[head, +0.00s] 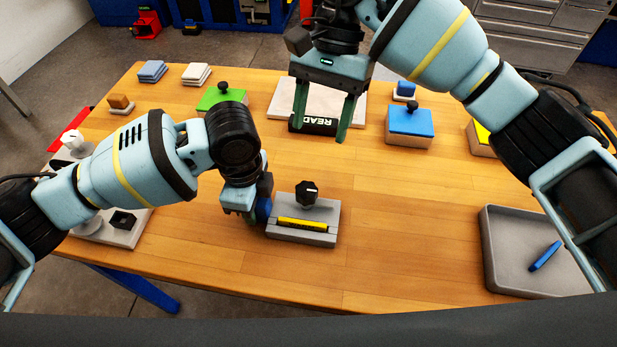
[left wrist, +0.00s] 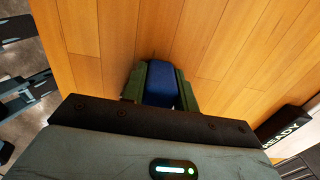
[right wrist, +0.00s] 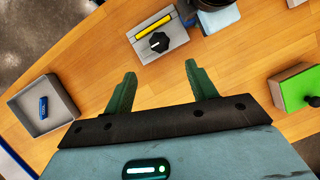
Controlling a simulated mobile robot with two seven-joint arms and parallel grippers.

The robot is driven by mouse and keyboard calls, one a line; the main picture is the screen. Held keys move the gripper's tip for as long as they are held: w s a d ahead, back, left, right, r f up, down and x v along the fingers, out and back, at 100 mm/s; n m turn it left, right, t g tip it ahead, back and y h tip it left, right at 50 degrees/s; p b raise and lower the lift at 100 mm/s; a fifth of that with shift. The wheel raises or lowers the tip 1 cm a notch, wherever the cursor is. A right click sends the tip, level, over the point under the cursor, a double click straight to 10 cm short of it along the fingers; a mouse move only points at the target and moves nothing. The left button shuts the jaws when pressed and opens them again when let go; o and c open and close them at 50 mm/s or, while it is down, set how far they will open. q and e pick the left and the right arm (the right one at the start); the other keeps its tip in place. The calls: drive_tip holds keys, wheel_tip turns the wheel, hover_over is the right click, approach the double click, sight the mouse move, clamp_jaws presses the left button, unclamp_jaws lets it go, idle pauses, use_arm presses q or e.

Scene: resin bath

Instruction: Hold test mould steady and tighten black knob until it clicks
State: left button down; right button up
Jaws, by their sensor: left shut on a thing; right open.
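The test mould, a grey block (head: 290,236) with a yellow strip along its front, sits on the wooden table in front of me. The black knob (head: 307,193) stands on its top; both mould (right wrist: 176,32) and knob (right wrist: 158,42) show in the right wrist view. My left gripper (head: 256,213) is at the mould's left side, shut on a blue rounded piece (left wrist: 161,86); the head view does not clearly show how this piece joins the mould. My right gripper (head: 320,128) is open and empty, raised behind the mould, its fingers pointing down.
A grey tray (head: 497,270) holding a blue tag (head: 545,256) is at the right. Green (head: 222,99) and blue-topped (head: 410,121) blocks stand farther back. A black READY sign (head: 314,125) lies by a pale plate. Table right of the mould is clear.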

sight(307, 188)
drive_tip(key=shift+w, duration=0.1)
drive_tip(key=x, duration=1.2)
drive_tip(key=shift+r, duration=0.1)
drive_tip(key=c, duration=1)
